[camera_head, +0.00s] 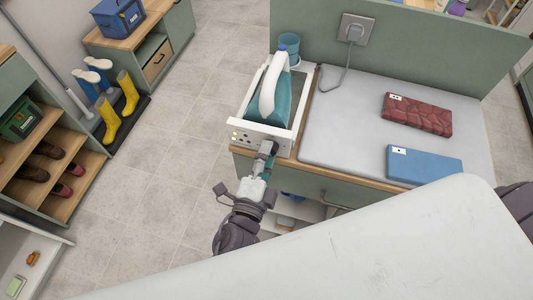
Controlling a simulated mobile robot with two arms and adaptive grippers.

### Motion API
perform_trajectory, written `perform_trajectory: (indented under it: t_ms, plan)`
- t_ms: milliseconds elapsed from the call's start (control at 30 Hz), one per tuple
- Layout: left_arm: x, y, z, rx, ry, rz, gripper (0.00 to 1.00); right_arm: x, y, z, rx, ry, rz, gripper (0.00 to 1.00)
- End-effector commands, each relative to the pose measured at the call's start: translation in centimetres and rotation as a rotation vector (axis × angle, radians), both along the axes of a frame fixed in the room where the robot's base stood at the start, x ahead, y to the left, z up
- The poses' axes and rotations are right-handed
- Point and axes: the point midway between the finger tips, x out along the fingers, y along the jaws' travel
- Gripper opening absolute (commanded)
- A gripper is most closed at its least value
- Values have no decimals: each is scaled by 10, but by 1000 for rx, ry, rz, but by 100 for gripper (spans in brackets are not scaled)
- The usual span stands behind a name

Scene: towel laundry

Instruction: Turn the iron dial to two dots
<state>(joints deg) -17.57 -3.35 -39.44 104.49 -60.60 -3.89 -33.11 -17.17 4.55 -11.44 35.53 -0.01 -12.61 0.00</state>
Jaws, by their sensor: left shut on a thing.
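The iron (266,95), teal with a white handle, sits in a white holder (239,131) at the left end of the counter. The front panel of the holder carries small dark marks and faces me. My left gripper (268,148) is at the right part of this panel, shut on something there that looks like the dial. The fingers hide the dial, so its setting cannot be read. My right gripper is not in view.
A grey ironing pad (345,130) covers the counter, with a folded red towel (417,115) and a folded blue towel (425,164) on it. A cable runs to a wall socket (356,29). A blue cup (289,47) stands behind the iron. Open floor lies left.

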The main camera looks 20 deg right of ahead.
Motion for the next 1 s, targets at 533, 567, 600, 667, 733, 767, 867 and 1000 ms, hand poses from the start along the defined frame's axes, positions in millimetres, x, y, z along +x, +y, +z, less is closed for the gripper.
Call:
perform_trajectory:
  t_ms: [533, 567, 600, 667, 733, 767, 867, 1000]
  plan:
    - [0, 0, 0, 0, 1, 0, 63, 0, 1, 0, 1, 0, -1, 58]
    - [0, 0, 0, 0, 1, 0, 63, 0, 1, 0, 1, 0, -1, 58]
    - [0, 0, 0, 0, 1, 0, 63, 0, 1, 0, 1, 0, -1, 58]
    - [0, 0, 0, 0, 1, 0, 63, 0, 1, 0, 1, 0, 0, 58]
    - [-1, 0, 0, -1, 2, 0, 63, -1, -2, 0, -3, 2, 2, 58]
    - [-2, 1, -1, -1, 2, 0, 63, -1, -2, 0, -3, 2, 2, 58]
    - [-9, 6, -1, -1, 3, 0, 63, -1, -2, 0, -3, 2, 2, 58]
    - [-31, 20, -2, 0, 7, 1, 63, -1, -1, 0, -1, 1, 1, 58]
